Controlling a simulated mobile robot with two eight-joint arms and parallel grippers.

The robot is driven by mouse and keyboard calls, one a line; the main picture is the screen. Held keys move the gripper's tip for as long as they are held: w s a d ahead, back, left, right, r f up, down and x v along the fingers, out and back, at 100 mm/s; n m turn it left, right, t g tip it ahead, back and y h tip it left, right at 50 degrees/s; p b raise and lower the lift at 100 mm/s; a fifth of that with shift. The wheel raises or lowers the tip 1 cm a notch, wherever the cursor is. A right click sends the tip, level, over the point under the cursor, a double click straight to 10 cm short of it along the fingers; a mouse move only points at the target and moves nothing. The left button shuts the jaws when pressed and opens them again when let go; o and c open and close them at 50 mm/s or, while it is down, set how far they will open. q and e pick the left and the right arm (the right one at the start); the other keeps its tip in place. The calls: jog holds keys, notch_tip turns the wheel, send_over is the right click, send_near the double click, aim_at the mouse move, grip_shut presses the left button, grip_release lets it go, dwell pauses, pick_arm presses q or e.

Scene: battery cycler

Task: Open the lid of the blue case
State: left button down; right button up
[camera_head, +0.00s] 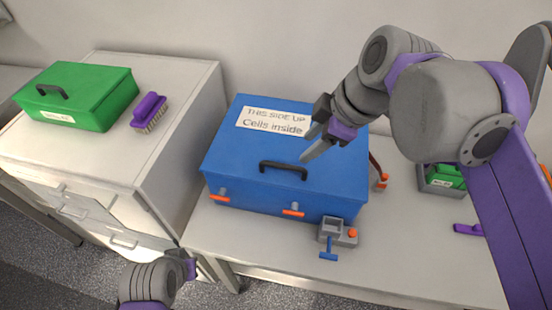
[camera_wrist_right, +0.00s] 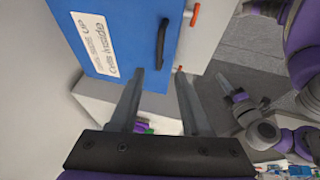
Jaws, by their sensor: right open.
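The blue case (camera_head: 235,150) stands on the table with its lid shut. A white label (camera_head: 273,121) reads "THIS SIDE UP Cells inside", and a black handle (camera_head: 284,168) is near the front of the lid. Two orange-tipped latches show low at the front, left (camera_head: 219,198) and right (camera_head: 293,212). My right gripper (camera_head: 308,146) is open and empty above the right part of the lid. In the right wrist view its fingers (camera_wrist_right: 160,73) point toward the case (camera_wrist_right: 125,22). My left gripper (camera_head: 188,268) is low in front of the table; its jaws are unclear.
A small grey device (camera_head: 338,232) with a blue lever stands close at the case's front right. A cabinet at left holds a green case (camera_head: 78,94) and a purple brush (camera_head: 150,113). A green item in a grey tray (camera_head: 440,183) and a purple object (camera_head: 468,229) lie right.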

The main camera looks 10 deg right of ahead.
aim_at(285, 165)
jog(key=b+x, duration=0.1)
jog(key=x, duration=0.9)
jog(key=shift+w+a+f, duration=0.15)
jog(key=shift+a+f, duration=0.05)
jog(key=shift+f, duration=0.05)
grip_shut()
dwell(1.2)
